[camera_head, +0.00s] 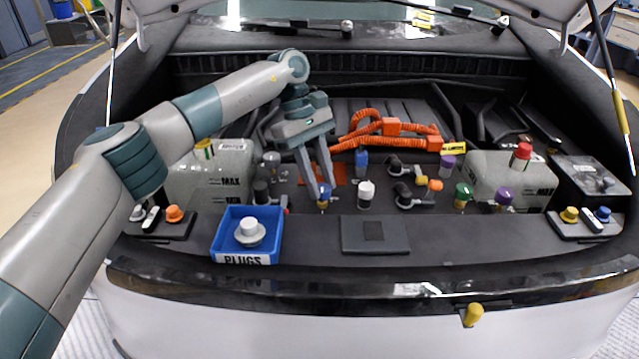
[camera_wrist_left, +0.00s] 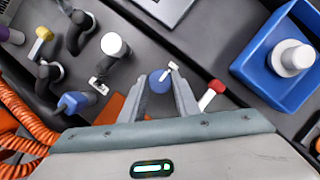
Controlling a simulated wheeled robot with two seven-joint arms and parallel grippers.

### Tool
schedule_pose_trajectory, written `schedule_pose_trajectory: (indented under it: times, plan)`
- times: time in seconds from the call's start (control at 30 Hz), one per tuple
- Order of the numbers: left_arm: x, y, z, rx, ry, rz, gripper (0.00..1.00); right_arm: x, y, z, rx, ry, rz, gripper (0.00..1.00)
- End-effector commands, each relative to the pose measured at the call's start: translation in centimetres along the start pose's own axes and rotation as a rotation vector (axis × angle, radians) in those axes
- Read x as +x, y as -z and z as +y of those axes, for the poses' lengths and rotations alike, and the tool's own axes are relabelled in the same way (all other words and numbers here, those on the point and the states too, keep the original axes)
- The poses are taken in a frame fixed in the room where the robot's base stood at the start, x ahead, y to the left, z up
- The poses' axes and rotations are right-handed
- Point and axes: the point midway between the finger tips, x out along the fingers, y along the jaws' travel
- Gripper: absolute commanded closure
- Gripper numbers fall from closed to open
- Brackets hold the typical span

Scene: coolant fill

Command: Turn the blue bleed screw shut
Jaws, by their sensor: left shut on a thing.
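The blue bleed screw (camera_head: 323,203) stands upright in the middle of the engine bay, with a small pale bar across its top. In the left wrist view the screw (camera_wrist_left: 159,84) sits between my fingertips. My left gripper (camera_head: 322,190) reaches down from above and is shut on the screw; the fingers hide part of its sides. In the left wrist view my gripper (camera_wrist_left: 167,88) has one finger on each side of the blue head. How far the screw is turned cannot be told. My right gripper is not in view.
A white-capped fitting (camera_head: 366,194) stands just right of the screw, and a red-handled part (camera_wrist_left: 211,95) is close on the other side. A blue PLUGS bin (camera_head: 221,240) holds a white plug. A flat dark pad (camera_head: 350,240) lies in front. Orange cables (camera_head: 365,128) run behind.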

Motion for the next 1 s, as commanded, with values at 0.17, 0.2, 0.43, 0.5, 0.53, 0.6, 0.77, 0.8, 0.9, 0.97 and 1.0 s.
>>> schedule_pose_trajectory:
  times: [0.17, 0.2, 0.43, 0.5, 0.53, 0.6, 0.77, 0.8, 0.9, 0.97, 1.0]
  plan:
    - [-0.1, 0.03, 0.04, 0.023, 0.008, 0.001, 0.94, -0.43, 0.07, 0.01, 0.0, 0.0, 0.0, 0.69]
    - [-0.11, 0.03, 0.04, 0.025, 0.009, 0.001, 0.94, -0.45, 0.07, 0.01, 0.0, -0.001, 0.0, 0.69]
    - [-0.12, 0.02, 0.04, 0.026, 0.009, 0.002, 0.94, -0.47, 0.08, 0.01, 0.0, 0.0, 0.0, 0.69]
    - [-0.12, 0.02, 0.04, 0.026, 0.009, 0.002, 0.94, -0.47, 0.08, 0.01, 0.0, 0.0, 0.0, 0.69]
    - [-0.12, 0.02, 0.04, 0.026, 0.009, 0.002, 0.64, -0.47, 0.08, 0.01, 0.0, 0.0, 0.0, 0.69]
    - [-0.11, 0.01, 0.04, 0.026, 0.009, 0.002, 0.53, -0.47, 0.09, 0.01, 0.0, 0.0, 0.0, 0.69]
    - [-0.07, 0.01, 0.03, 0.025, 0.009, 0.001, 0.53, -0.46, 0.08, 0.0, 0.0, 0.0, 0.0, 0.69]
    - [-0.06, 0.01, 0.03, 0.025, 0.01, 0.001, 0.53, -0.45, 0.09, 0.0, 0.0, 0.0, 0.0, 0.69]
    - [-0.09, 0.01, 0.03, 0.025, 0.01, 0.001, 0.53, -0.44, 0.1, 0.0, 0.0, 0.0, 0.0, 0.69]
    - [-0.2, 0.02, 0.04, 0.025, 0.009, 0.001, 0.53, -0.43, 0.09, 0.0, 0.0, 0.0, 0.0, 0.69]
    - [-0.35, 0.02, 0.05, 0.024, 0.009, 0.001, 0.53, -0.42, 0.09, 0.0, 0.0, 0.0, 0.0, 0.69]
